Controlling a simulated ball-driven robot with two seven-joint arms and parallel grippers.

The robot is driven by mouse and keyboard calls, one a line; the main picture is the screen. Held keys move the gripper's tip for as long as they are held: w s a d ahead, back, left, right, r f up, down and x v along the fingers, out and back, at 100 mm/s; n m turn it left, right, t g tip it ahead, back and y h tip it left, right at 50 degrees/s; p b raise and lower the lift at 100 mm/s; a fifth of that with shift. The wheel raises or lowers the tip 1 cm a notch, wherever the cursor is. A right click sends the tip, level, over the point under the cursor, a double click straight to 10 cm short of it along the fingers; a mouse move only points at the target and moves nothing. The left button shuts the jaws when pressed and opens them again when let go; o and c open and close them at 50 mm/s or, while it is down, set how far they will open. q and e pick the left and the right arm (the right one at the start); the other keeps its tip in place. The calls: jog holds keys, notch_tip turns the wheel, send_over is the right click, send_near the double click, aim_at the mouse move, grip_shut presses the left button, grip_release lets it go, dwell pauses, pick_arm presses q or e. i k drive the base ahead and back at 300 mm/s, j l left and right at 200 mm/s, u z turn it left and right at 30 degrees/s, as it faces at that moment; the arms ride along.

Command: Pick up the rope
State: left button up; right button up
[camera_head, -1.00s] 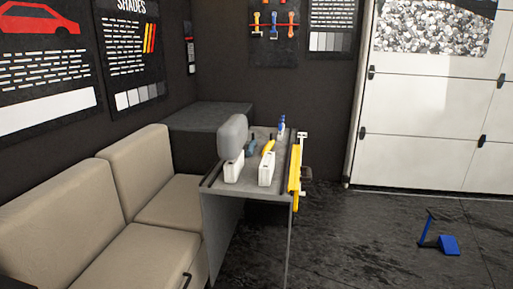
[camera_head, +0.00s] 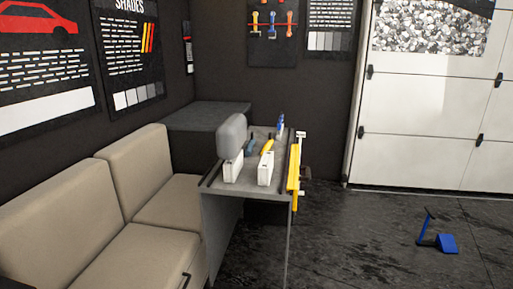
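I cannot make out a rope anywhere in this view. The grey work table (camera_head: 214,187) stands in the middle with small items on it. A blue bottle (camera_head: 281,125) stands towards the back. A yellow bar-shaped thing (camera_head: 294,166) is at the table's right side. Neither of my grippers is in view.
A beige sofa (camera_head: 105,215) fills the left, close to the table. A grey rounded thing (camera_head: 231,136) rises at the table's left side. A blue object (camera_head: 447,243) lies on the dark floor (camera_head: 350,240) at right. The floor between is clear.

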aim_at(267, 146)
jog(key=z, duration=0.5)
jog(key=i+l+z, duration=0.25)
jog(key=i+z, duration=0.65)
jog(key=i, duration=0.2)
jog(key=i+u, duration=0.2)
jog(key=i, duration=0.35)
jog(key=i+u, duration=0.15)
jog(key=i, duration=0.35)
jog(key=i+l+u, duration=0.2)
jog(key=i, duration=0.35)
jog(key=i+l+u, duration=0.15)
jog(key=i, duration=0.35)
jog(key=i+j, duration=0.15)
jog(key=i, duration=1.15)
jog(key=i+j+u, duration=0.15)
jog(key=i, duration=1.15)
jog(key=i+u, duration=0.2)
jog(key=u, duration=0.2)
jog(key=i+l+u, duration=0.15)
jog(key=u, duration=0.2)
jog(key=i+l+u, duration=0.15)
jog(key=u, duration=0.25)
jog(key=i+l+u, duration=0.35)
jog(key=k+j, duration=0.1)
